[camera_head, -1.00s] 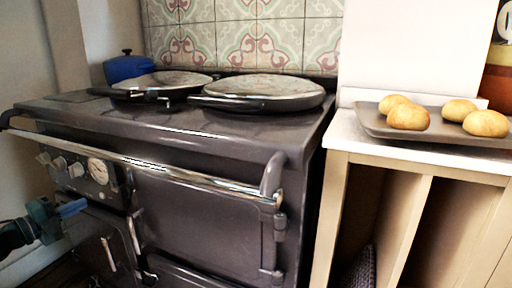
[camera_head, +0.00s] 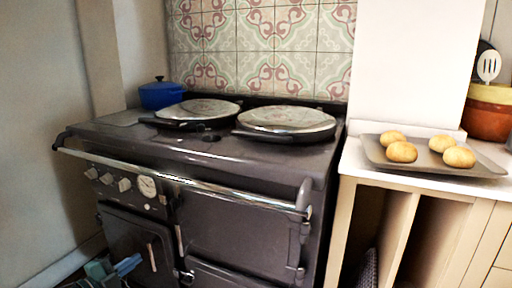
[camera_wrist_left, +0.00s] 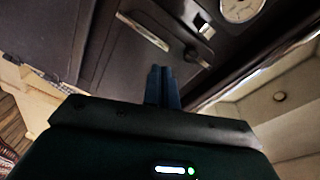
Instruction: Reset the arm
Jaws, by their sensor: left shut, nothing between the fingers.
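My left gripper (camera_head: 128,265) is low at the bottom left of the head view, in front of the dark range cooker (camera_head: 240,226). Its blue fingers are shut with nothing between them. In the left wrist view the shut fingers (camera_wrist_left: 162,88) point toward the cooker's front, near a door handle (camera_wrist_left: 143,31) and below the round dial (camera_wrist_left: 240,8). I cannot tell whether they touch the cooker. My right gripper is not in either view.
A chrome rail (camera_head: 200,184) runs along the cooker's front. Two round lids (camera_head: 286,120) and a blue pot (camera_head: 161,94) are on top. A tray (camera_head: 375,153) with several rolls (camera_head: 402,152) sits on the white counter at right. Floor space at left is narrow.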

